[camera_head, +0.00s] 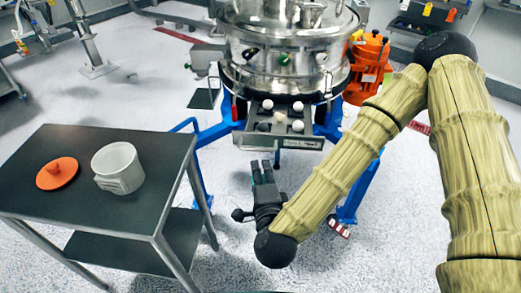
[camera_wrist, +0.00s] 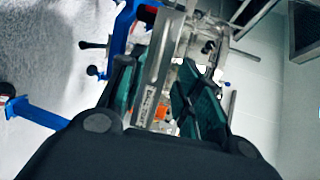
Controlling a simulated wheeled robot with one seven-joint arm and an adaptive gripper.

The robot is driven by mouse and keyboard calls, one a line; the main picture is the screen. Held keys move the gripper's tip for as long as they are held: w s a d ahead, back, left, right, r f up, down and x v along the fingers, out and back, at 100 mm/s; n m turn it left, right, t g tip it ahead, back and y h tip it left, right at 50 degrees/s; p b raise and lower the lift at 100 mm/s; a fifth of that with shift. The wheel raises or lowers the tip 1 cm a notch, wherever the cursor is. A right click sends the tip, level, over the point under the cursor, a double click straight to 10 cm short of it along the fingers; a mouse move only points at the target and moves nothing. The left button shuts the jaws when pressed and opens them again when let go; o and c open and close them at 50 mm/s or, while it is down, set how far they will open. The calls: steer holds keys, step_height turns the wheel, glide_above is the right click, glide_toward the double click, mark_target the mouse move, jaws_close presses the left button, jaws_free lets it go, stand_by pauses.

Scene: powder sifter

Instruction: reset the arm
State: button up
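A dark table (camera_head: 75,190) at the left carries a white container (camera_head: 117,168) and an orange lid (camera_head: 57,173). The sifter's blue frame (camera_head: 356,190) has legs near my arm. An orange motor (camera_head: 368,68) stands behind. Floor in front of the sifter is clear.

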steer(key=shift+f, duration=0.1)
steer(key=s+d+f+n+g+y+p, duration=0.15)
steer(key=s+f+n+g, duration=0.3)
steer(key=f, duration=0.55)
steer(key=s+d+f+n+g, duration=0.3)
steer(key=s+f+n, duration=0.2)
steer(key=f, duration=0.4)
steer(key=s+d+f+n+g+h+p, duration=0.1)
steer(key=s+d+f+n+g+h, duration=0.1)
steer(key=s+d, duration=0.6)
steer(key=s+d+f+n+g+h+p, duration=0.1)
steer(key=s+d+f+n+g, duration=0.4)
steer(key=d, duration=0.5)
steer(key=s+f+g, duration=0.1)
steer(key=s+f, duration=0.1)
steer(key=s, duration=0.1)
steer(key=shift+f+h, duration=0.35)
steer(key=shift+f, duration=0.05)
